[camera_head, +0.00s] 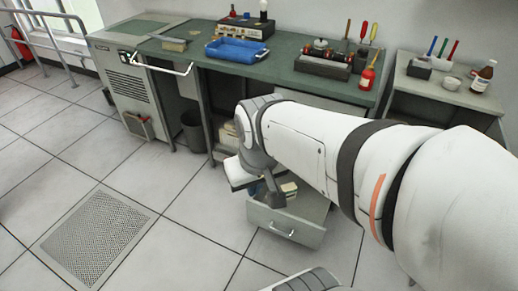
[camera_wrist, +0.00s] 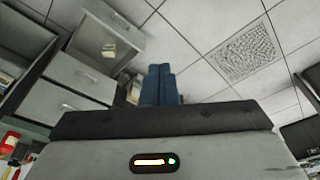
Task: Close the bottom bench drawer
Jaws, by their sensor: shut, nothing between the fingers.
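The bottom bench drawer (camera_head: 290,226) is pulled out under the bench, with a silver bar handle on its light grey front. Small pale items lie inside it. The open drawer also shows at the upper left of the wrist view (camera_wrist: 122,36). My gripper (camera_head: 272,196) is above or close to the drawer's left side in the head view; I cannot tell whether it touches. Its dark blue fingers (camera_wrist: 160,72) are together and empty in the wrist view. My arm hides the drawer cabinet's upper part in the head view.
The green-topped bench (camera_head: 285,65) carries a blue tray (camera_head: 237,50), a tool rack (camera_head: 323,63) and a red bottle (camera_head: 367,77). A dark bin (camera_head: 193,130) stands under it. A side table (camera_head: 440,90) is at right. Tiled floor left of the drawer is clear, with a grate (camera_head: 95,237).

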